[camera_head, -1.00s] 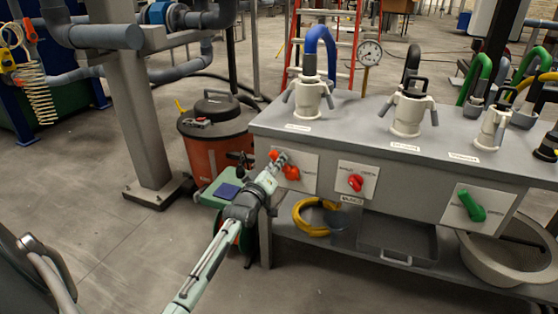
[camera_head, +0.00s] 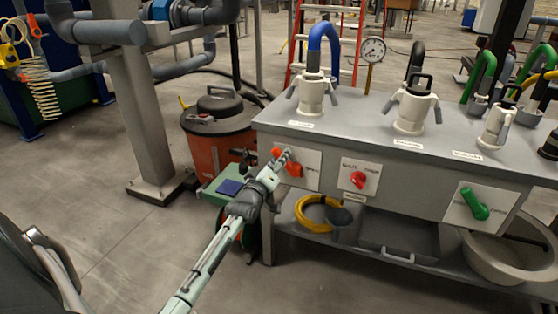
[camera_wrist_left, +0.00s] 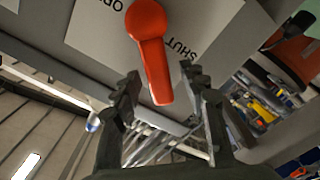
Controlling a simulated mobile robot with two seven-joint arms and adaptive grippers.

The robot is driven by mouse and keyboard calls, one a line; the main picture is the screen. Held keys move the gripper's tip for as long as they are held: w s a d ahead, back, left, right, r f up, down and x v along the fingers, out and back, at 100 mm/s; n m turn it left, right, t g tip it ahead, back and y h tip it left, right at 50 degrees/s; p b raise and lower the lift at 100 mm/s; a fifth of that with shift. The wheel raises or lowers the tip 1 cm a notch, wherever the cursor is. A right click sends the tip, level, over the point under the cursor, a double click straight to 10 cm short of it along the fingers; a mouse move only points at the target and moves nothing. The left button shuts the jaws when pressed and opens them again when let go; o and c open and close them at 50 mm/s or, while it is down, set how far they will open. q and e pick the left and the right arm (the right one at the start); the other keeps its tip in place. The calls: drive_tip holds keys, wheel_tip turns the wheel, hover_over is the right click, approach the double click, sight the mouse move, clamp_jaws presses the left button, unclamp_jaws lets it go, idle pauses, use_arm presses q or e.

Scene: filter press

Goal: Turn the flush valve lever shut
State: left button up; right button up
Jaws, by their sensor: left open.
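An orange-red lever (camera_head: 293,169) sits on a white plate (camera_head: 312,172) at the left end of the bench front. In the left wrist view the lever (camera_wrist_left: 150,45) hangs from its round hub, its tip between my fingers. Its plate shows "SHUT" and part of "OPEN" there. My left gripper (camera_head: 284,157) is at this lever, partly covering it in the head view. In the left wrist view the left gripper (camera_wrist_left: 163,88) is open, with a gap on both sides of the lever. I cannot read which lever is named flush. My right gripper is not in view.
A red lever (camera_head: 358,179) and a green lever (camera_head: 474,204) are on plates farther right. Pale valve bodies with hoses stand on the bench top (camera_head: 350,118). An orange drum (camera_head: 219,133) stands left of the bench. A yellow hose coil (camera_head: 312,212) lies on the lower shelf.

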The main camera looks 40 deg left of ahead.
use_arm(q)
drive_tip(key=v, duration=1.2)
drive_tip(key=shift+f, duration=0.1)
drive_tip(key=s+d+f+m+g+h+p, duration=0.4)
drive_tip(key=s+d+f+m+g, duration=0.55)
drive_tip(key=f, duration=0.45)
drive_tip(key=s+d+f+m+g, duration=0.2)
drive_tip(key=s, duration=0.5)
drive_tip(key=s+d+f+m+g+y+p, duration=0.1)
drive_tip(key=s+d+f+m+g, duration=0.1)
drive_tip(key=s, duration=0.6)
drive_tip(key=shift+s+d+f+g, duration=0.3)
drive_tip(key=shift+d+f+g, duration=0.15)
drive_tip(key=shift+d+f, duration=0.1)
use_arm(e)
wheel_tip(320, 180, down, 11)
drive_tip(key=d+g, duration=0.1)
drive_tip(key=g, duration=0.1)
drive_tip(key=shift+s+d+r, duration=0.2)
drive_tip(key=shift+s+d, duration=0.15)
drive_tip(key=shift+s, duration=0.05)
use_arm(q)
drive_tip(key=shift+c, duration=0.5)
